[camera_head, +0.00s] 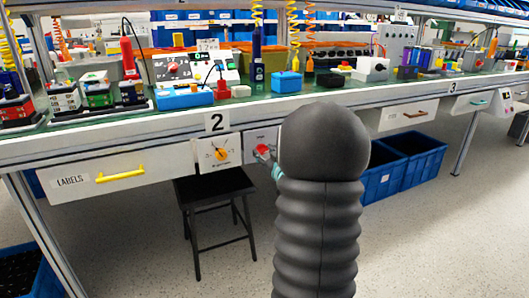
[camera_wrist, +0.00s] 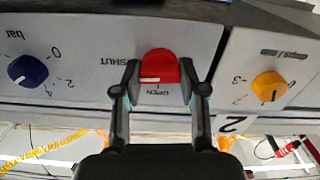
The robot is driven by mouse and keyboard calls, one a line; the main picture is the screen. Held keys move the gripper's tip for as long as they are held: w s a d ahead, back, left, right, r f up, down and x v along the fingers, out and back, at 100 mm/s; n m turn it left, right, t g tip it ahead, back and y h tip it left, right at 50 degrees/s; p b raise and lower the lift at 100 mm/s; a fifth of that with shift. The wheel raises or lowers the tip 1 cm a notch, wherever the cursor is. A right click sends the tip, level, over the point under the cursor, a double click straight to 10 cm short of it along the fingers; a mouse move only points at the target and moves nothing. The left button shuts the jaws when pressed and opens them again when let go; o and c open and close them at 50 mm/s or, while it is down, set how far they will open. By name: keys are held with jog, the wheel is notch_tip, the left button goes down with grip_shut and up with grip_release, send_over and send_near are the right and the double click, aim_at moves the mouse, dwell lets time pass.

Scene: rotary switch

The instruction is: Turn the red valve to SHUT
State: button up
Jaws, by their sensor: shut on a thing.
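The red valve (camera_wrist: 158,64) is a round knob on a pale panel in the wrist view, which shows the panel upside down. SHUT is printed to its left and OPEN just below it. A short white line shows at the knob's lower left. My gripper (camera_wrist: 159,76) has one dark finger on each side of the knob and is shut on it. In the head view the red valve (camera_head: 262,151) is partly visible under the bench front. My dark arm hides most of the gripper there.
A drawer with a yellow handle (camera_head: 120,173) is at the left. A black stool (camera_head: 215,187) stands below. Blue bins (camera_head: 412,165) stand on the floor at the right.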

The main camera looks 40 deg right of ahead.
jog(key=shift+m, duration=0.6)
jog(key=shift+f, duration=0.1)
jog(key=o, duration=1.2)
jog(key=shift+c, duration=0.2)
jog(key=v, duration=1.2)
jog(key=shift+a, duration=0.1)
